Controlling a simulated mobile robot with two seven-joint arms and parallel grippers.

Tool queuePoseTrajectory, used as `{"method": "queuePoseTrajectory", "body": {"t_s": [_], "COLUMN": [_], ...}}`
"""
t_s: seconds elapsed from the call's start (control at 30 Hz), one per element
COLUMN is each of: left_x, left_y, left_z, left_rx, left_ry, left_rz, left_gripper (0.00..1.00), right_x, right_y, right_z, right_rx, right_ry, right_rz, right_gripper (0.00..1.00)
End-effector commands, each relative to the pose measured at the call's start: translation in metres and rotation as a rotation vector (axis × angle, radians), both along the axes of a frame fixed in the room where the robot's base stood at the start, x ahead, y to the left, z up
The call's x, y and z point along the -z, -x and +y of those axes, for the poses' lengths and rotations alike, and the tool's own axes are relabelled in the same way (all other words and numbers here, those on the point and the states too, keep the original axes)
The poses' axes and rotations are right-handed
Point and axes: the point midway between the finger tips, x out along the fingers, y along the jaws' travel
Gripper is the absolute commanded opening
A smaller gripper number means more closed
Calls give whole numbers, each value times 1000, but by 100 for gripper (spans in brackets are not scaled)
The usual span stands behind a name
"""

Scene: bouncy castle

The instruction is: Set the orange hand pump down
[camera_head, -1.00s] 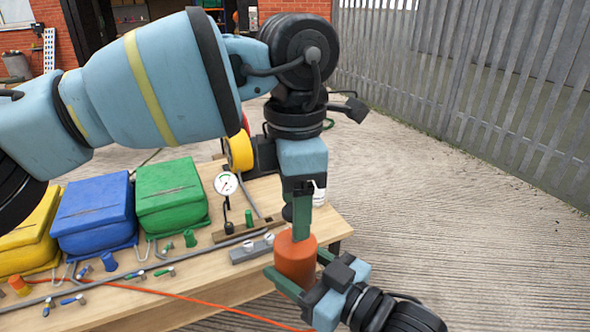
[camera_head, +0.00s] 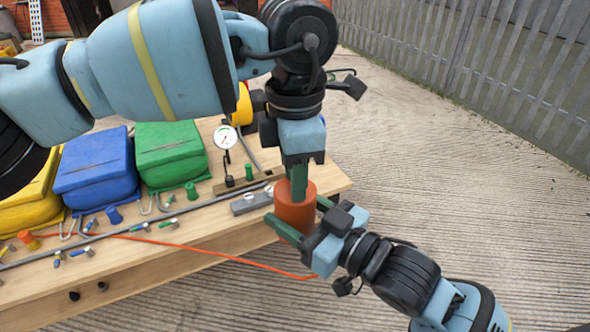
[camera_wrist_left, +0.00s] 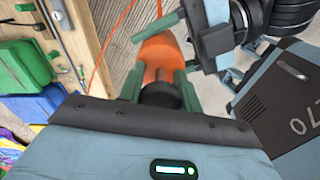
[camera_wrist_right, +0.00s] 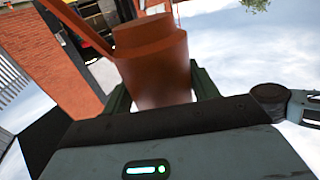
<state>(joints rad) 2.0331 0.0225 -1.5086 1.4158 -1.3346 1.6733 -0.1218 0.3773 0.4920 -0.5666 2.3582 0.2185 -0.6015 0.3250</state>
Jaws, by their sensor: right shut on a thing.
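The orange hand pump (camera_head: 294,211) is at the front right edge of the workbench in the head view, and I cannot tell whether it touches anything below. My right gripper (camera_head: 301,216) reaches in from the lower right and is shut on its body. The pump fills the middle of the right wrist view (camera_wrist_right: 150,65) between the green fingers. My left gripper (camera_head: 299,186) points down at the pump's top. In the left wrist view its fingers are apart, on either side of the pump's black end (camera_wrist_left: 160,94). The pump's far side is hidden.
The wooden workbench (camera_head: 230,240) carries yellow, blue (camera_head: 95,172) and green (camera_head: 168,152) cases, a pressure gauge (camera_head: 225,137), a grey block (camera_head: 250,203) and several small fittings. An orange cord (camera_head: 220,256) runs along the front. Bare concrete lies to the right, before a grey fence.

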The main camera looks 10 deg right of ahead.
Motion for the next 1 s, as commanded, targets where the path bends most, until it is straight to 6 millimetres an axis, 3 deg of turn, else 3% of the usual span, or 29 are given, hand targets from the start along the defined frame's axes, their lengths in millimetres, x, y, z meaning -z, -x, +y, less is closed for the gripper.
{"method": "queuePoseTrajectory", "body": {"t_s": [0.03, 0.2, 0.23, 0.4, 0.77, 1.0], "left_x": [0, 0, 0, 0, -1, -1], "left_y": [0, 0, 0, 0, 0, 0], "left_z": [0, 0, 0, 0, 0, 0], "left_rx": [0, 0, 0, 0, 0, 0], "left_ry": [-1, -1, 0, 0, 1, 1], "left_rz": [-1, -1, -2, -2, -2, -2], "left_gripper": [20, 0, 0, 0, 0, 0], "right_x": [-3, -3, -3, -3, -5, -40], "right_y": [0, 1, 1, 0, 0, 0], "right_z": [0, 0, 0, 0, 0, 0], "right_rx": [-1, -2, -2, -1, -1, -2], "right_ry": [-4, -4, -4, -4, -3, -5], "right_rz": [-7, -8, -8, -6, -5, -12], "right_gripper": [22, 22, 60, 82, 84, 84]}}
